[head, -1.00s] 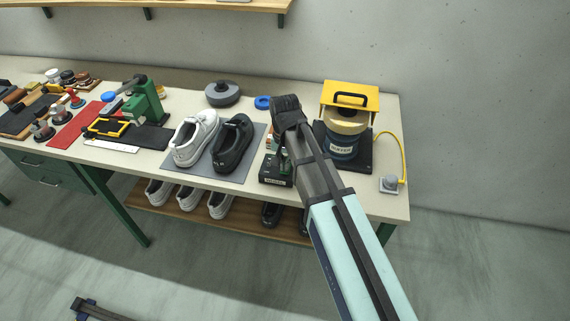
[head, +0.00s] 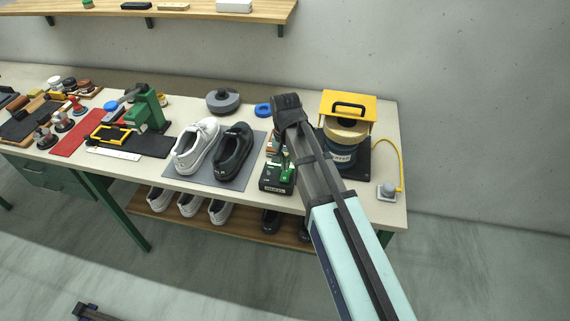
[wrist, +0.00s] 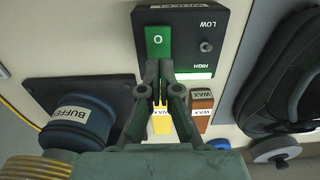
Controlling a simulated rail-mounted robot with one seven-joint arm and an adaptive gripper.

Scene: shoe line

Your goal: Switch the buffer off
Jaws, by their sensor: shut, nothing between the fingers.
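The buffer (head: 341,152) is a blue drum with a tan top under a yellow hood, at the right of the bench; part of its label shows in the wrist view (wrist: 72,125). Its black control box (head: 270,187) sits in front, partly behind my arm. In the wrist view the box (wrist: 190,20) carries a green rocker switch (wrist: 158,41) marked O and a small knob (wrist: 206,46) between LOW and HIGH. My gripper (wrist: 160,72) is shut and empty, its tips at the rocker's lower edge; whether they touch it I cannot tell.
A yellow wax block (wrist: 163,122) and a brown wax block (wrist: 202,101) stand close beside the box. A black shoe (head: 233,150) and a white shoe (head: 196,146) lie on a grey mat to the left. A yellow cable (head: 400,160) curves at the right.

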